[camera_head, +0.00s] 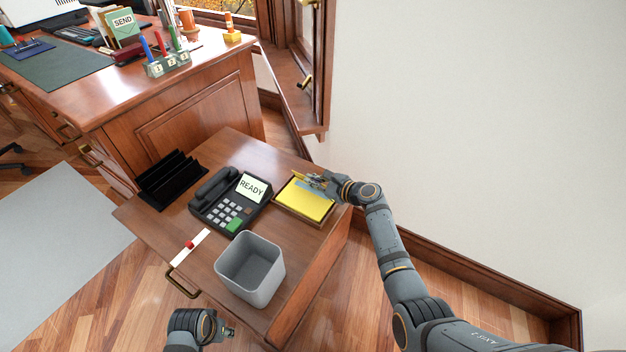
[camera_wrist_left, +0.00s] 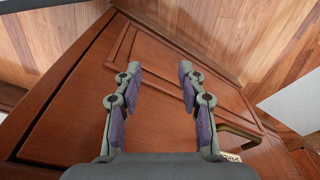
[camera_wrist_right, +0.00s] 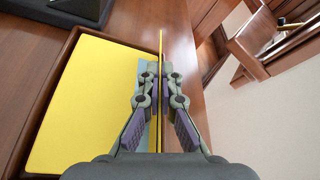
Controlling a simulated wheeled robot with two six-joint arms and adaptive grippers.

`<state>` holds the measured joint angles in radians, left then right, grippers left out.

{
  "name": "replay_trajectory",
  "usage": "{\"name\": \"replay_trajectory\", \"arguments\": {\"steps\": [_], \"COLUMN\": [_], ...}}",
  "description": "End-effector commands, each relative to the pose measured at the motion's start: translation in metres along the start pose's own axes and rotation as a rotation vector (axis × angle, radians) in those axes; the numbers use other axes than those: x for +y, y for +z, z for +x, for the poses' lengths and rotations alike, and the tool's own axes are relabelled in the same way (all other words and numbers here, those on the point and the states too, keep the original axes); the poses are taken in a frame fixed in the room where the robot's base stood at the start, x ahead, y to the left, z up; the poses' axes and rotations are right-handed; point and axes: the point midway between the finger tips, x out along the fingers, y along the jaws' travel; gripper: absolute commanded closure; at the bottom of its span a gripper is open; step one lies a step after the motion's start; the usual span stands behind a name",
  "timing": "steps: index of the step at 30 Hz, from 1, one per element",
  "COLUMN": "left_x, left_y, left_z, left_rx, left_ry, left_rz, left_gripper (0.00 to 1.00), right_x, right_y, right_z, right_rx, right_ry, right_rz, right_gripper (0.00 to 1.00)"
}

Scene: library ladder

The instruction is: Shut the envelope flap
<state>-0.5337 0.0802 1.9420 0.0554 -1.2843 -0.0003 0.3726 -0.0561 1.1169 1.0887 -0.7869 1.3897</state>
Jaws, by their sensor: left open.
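A yellow envelope (camera_head: 302,203) lies in a shallow brown tray (camera_head: 302,220) at the right of the low wooden cabinet top. In the right wrist view the envelope (camera_wrist_right: 85,105) fills the left side. A thin yellow flap (camera_wrist_right: 160,45) stands up edge-on beside a pale blue-grey strip (camera_wrist_right: 143,68). My right gripper (camera_head: 313,180) is at the far edge of the envelope, its fingertips closed on the flap from both sides. My left gripper (camera_head: 230,332) is open and empty, low in front of the cabinet; its fingers (camera_wrist_left: 160,75) show apart.
A black phone (camera_head: 230,200) reading READY stands left of the tray. A grey bin (camera_head: 250,268) stands near the front edge, and a black rack (camera_head: 172,180) at the left. A window frame (camera_head: 300,85) and white wall lie behind and right.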

Motion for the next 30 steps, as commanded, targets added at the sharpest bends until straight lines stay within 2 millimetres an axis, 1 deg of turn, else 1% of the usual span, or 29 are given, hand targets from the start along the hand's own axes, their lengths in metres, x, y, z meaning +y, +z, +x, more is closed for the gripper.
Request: {"name": "replay_trajectory", "arguments": {"steps": [3, 6, 9, 12, 16, 23, 24, 28, 30], "left_x": [0.0, 0.006, 0.011, 0.014, 0.016, 0.016, 0.016, 0.016, 0.016], "left_y": [0.001, -0.003, -0.002, -0.001, -0.002, -0.002, -0.002, -0.002, -0.002], "left_z": [0.003, -0.026, -0.042, -0.051, -0.057, -0.057, -0.057, -0.057, -0.057], "left_rx": [-0.004, 0.0, 0.005, 0.018, 0.025, 0.024, 0.024, 0.024, 0.024], "left_ry": [0.001, 0.011, 0.022, 0.034, 0.039, 0.039, 0.039, 0.039, 0.039], "left_rz": [0.0, 0.007, 0.012, 0.016, 0.017, 0.017, 0.017, 0.017, 0.017], "left_gripper": [0.6, 0.6, 0.6, 0.6, 0.6, 0.6, 0.6, 0.6, 0.6], "right_x": [0.012, 0.016, 0.02, 0.022, 0.021, 0.021, 0.021, 0.02, 0.02], "right_y": [-0.003, -0.005, -0.006, -0.007, -0.004, -0.004, -0.004, -0.004, -0.004], "right_z": [0.001, 0.002, 0.003, 0.003, 0.002, 0.001, 0.001, 0.002, 0.002], "right_rx": [-0.001, 0.0, -0.001, 0.0, 0.001, 0.002, 0.002, 0.001, 0.001], "right_ry": [-0.058, -0.107, -0.139, -0.162, -0.172, -0.172, -0.171, -0.171, -0.171], "right_rz": [-0.137, -0.254, -0.332, -0.39, -0.415, -0.414, -0.414, -0.413, -0.413], "right_gripper": [1.0, 1.0, 1.0, 1.0, 1.0, 1.0, 0.93, 0.76, 0.75]}}
